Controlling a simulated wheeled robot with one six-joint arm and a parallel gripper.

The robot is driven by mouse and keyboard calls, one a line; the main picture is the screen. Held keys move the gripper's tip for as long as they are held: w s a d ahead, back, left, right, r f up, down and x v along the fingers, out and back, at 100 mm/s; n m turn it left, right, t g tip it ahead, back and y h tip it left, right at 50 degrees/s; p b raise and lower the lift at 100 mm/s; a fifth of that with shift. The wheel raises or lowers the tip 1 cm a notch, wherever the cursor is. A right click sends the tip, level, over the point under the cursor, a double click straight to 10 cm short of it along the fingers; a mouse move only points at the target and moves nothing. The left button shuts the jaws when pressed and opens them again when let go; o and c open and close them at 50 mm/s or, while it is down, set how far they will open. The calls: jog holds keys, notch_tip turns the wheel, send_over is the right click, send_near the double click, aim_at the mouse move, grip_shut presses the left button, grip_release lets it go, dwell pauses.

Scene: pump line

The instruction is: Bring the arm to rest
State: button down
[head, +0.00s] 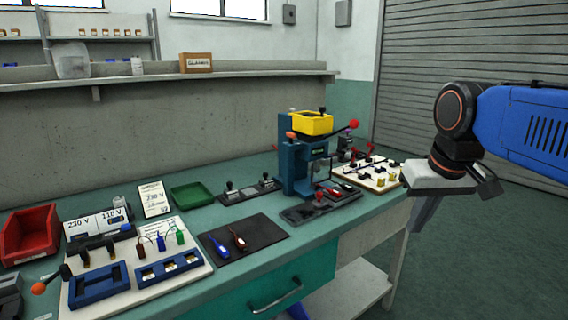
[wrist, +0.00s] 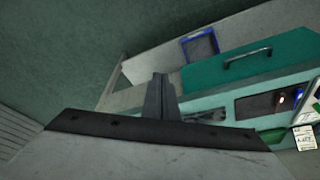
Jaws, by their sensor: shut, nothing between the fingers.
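My arm comes in from the right in the head view, and my gripper (head: 424,212) hangs off the right end of the workbench, over the floor side. Its fingers point down and look closed together with nothing in them. In the wrist view my gripper (wrist: 161,78) shows as two dark fingers side by side, touching. The green-topped workbench (head: 240,222) stands to the left of it, and it also shows in the wrist view (wrist: 215,108). The gripper appears apart from the bench.
A blue press with a yellow top (head: 313,124) stands on the bench. A white board with small parts (head: 362,186) lies near the bench's right end. A red bin (head: 30,235), a green tray (head: 192,194) and a black mat (head: 262,240) lie further left. The floor (head: 480,260) at right is clear.

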jog(key=s+f, duration=0.6)
jog(key=f, duration=0.2)
jog(key=s+d+f+t, duration=0.1)
jog(key=s+f, duration=0.5)
jog(key=f, duration=0.3)
jog(key=shift+s+d, duration=0.25)
jog(key=shift+d, duration=0.05)
